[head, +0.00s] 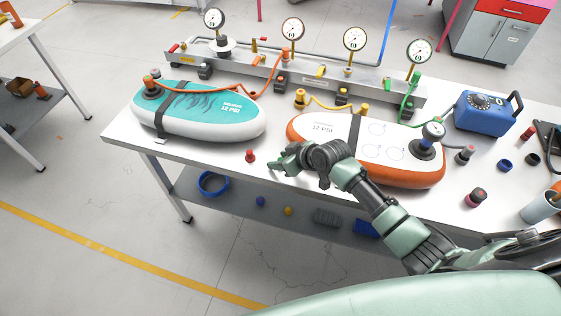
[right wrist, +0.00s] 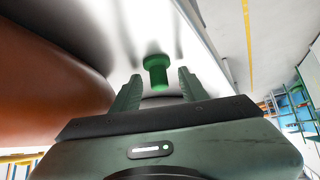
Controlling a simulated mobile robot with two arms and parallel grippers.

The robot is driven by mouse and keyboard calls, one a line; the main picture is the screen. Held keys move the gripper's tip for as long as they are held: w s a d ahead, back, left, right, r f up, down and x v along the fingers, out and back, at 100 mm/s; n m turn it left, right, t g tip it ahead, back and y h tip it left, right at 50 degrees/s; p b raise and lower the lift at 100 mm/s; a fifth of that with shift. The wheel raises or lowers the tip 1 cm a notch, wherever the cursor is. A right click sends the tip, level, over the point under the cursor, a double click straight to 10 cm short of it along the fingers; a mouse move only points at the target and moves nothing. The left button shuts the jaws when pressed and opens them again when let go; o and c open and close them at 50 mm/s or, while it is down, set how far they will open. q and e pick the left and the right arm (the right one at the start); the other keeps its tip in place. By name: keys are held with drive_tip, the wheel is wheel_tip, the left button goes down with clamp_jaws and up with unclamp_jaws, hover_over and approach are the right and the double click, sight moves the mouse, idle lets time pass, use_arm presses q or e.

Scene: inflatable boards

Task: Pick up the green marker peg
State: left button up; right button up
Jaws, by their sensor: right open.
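The green marker peg (right wrist: 157,72) shows in the right wrist view on the white table top. It has a wide round head and a narrower body. It lies just ahead of my right gripper (right wrist: 160,86), centred between the open, empty fingers. In the head view my right gripper (head: 278,165) is low over the front edge of the table, between the teal board and the orange-and-white board. I cannot make out the green peg there; the gripper seems to hide it. My left gripper is not in view.
A red peg (head: 250,156) stands just left of the gripper. The orange-and-white board (head: 410,172) is close on the right, the teal board (head: 205,125) at the left. A gauge manifold (head: 320,75) runs along the back. A blue pump box (head: 483,113) stands at the right.

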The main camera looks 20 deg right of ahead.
clamp_jaws()
idle(0.3)
